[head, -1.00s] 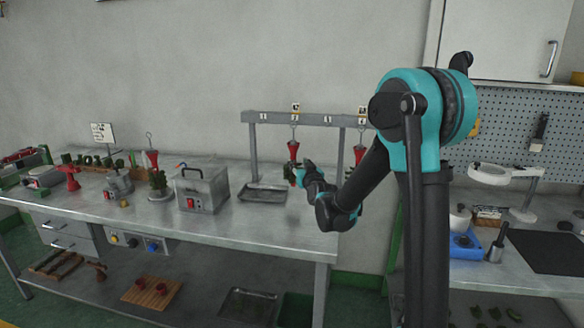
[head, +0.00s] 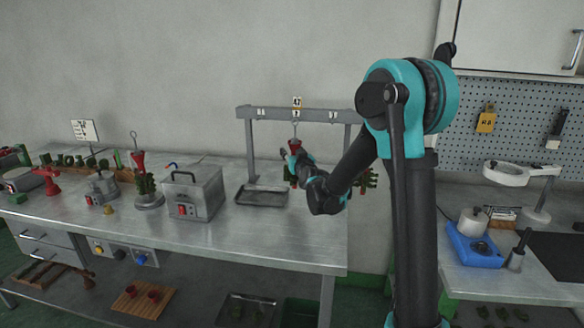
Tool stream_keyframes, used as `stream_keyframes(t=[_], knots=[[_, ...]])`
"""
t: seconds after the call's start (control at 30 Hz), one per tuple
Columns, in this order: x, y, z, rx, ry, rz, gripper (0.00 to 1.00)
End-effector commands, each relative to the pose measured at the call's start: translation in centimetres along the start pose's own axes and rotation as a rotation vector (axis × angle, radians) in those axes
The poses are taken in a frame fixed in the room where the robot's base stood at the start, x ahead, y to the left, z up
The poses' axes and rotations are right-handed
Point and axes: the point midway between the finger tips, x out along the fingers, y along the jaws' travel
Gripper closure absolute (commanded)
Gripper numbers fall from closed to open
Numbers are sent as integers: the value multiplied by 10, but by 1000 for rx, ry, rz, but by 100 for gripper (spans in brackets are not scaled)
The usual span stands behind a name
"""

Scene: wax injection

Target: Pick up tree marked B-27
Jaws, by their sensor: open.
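A wax tree with a red top (head: 295,145) hangs by a wire hook from the grey rack (head: 255,113). A small tag sits on the rail above it, its marking too small to read. My gripper (head: 293,164) is open at this tree, just below the red top. It hides most of the tree's lower part, and I cannot tell whether it touches. A second tree with green parts (head: 369,181) hangs to the right, mostly hidden behind my arm.
A metal tray (head: 262,196) lies under the rack. A grey box (head: 194,193) and another tree on a stand (head: 149,187) are to the left. The bench front right of the tray is clear. A blue device (head: 474,247) and a ring lamp (head: 505,174) stand on the right bench.

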Motion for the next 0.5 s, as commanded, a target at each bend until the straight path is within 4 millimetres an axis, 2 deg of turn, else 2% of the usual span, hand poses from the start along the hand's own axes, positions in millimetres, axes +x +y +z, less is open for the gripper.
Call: stream_keyframes(t=[0.17,0.2,0.5], knots=[[0,1,0,0,0,1,58],[0,1,0,0,0,1,61],[0,1,0,0,0,1,98]])
